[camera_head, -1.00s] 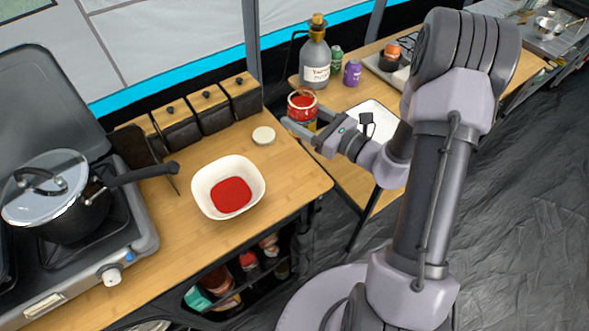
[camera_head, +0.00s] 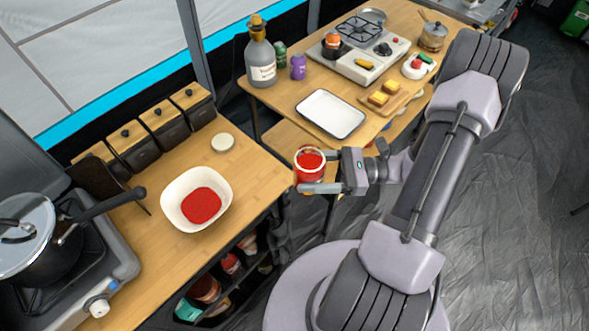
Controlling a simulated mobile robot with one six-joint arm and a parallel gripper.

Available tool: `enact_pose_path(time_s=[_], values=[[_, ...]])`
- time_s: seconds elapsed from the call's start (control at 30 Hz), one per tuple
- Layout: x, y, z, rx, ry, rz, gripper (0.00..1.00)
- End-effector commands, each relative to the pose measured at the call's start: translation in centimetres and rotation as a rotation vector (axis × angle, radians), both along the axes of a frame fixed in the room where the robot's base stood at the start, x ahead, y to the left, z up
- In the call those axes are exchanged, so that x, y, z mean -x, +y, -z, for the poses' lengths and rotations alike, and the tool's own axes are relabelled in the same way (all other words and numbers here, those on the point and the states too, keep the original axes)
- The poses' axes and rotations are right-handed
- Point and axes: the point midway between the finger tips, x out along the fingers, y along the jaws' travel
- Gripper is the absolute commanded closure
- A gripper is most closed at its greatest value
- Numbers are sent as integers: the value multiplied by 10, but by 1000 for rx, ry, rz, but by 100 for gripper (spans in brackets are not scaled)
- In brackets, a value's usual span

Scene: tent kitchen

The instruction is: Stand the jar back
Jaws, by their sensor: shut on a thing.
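My gripper (camera_head: 318,171) is shut on a glass jar (camera_head: 310,174) with red contents, in the middle of the head view. The jar looks upright and its top is open. It appears held in the air by the right edge of the near wooden table (camera_head: 262,180); its height above the surface is hard to tell. A pale round lid (camera_head: 223,142) lies on that table. A white square bowl (camera_head: 170,203) with red sauce (camera_head: 201,206) in it stands left of the jar.
A pot (camera_head: 28,240) on a stove stands at the left, its handle reaching over the table. Dark canisters (camera_head: 166,129) line the back. The far table holds a white tray (camera_head: 331,113), a bottle (camera_head: 260,62), a stove (camera_head: 360,50) and a toast board (camera_head: 384,97). Table room beside the lid is clear.

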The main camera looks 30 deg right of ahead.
Motion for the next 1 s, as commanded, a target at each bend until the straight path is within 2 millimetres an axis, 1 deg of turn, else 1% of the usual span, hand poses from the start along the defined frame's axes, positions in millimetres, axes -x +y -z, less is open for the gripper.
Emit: enact_pose_path(time_s=[0.27, 0.5, 0.6, 0.73, 0.97, 1.0], values=[[-39, 30, 7, -1, 0, -4, 100], [-86, 65, 13, 1, -2, -4, 100], [-101, 77, 14, -1, 0, -3, 100], [-113, 84, 14, 0, -1, 0, 100], [-122, 91, 14, 0, -1, 0, 100], [-122, 91, 18, -1, 0, 1, 100]])
